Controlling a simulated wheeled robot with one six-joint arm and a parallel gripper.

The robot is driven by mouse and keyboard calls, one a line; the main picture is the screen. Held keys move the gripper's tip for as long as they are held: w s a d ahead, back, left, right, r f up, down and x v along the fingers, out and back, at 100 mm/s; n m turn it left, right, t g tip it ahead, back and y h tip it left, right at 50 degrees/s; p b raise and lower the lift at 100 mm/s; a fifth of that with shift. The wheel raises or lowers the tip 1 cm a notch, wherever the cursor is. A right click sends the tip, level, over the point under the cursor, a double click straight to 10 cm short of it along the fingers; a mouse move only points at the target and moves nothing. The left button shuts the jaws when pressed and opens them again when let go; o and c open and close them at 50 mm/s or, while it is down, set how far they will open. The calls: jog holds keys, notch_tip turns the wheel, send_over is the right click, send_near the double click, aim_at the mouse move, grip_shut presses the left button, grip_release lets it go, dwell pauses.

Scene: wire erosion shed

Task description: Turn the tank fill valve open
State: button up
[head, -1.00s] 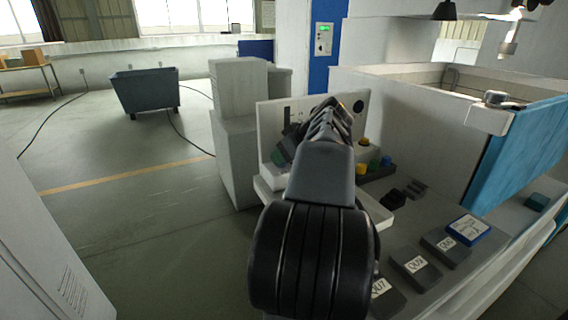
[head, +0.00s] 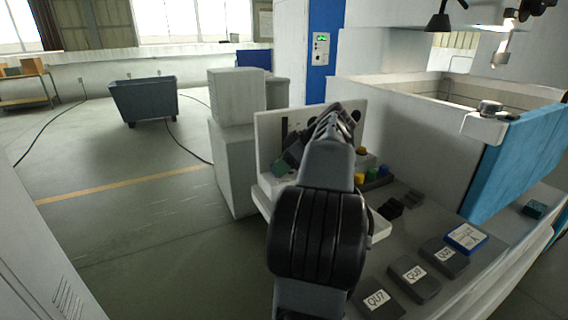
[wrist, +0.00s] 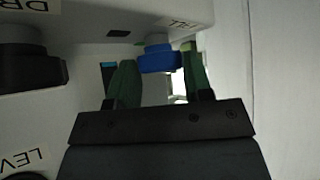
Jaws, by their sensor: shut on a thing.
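In the wrist view the blue fill valve knob (wrist: 158,58) sits under a pale ledge, beside a tag that seems to read FILL upside down. My gripper (wrist: 160,66) has its two green fingers on either side of this knob and is shut on it. The knob's far side and exact turn angle are hidden. In the head view my arm reaches to the pale control panel (head: 264,140), and its links hide the knob.
A dark knob (wrist: 30,66) sits left of my fingers, near labels starting DR and LEV. Grey blocks marked QU (head: 376,301) and a blue-edged block (head: 466,238) lie on the bench. A blue tank door (head: 520,155) stands right.

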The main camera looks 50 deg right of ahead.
jog(key=shift+f, duration=0.1)
jog(key=o, duration=0.6)
jog(key=shift+o, duration=0.2)
jog(key=p+v, duration=0.3)
jog(key=v, duration=1)
jog(key=shift+s+d+r, duration=0.15)
jog(key=shift+s+r, duration=0.1)
jog(key=shift+r, duration=0.05)
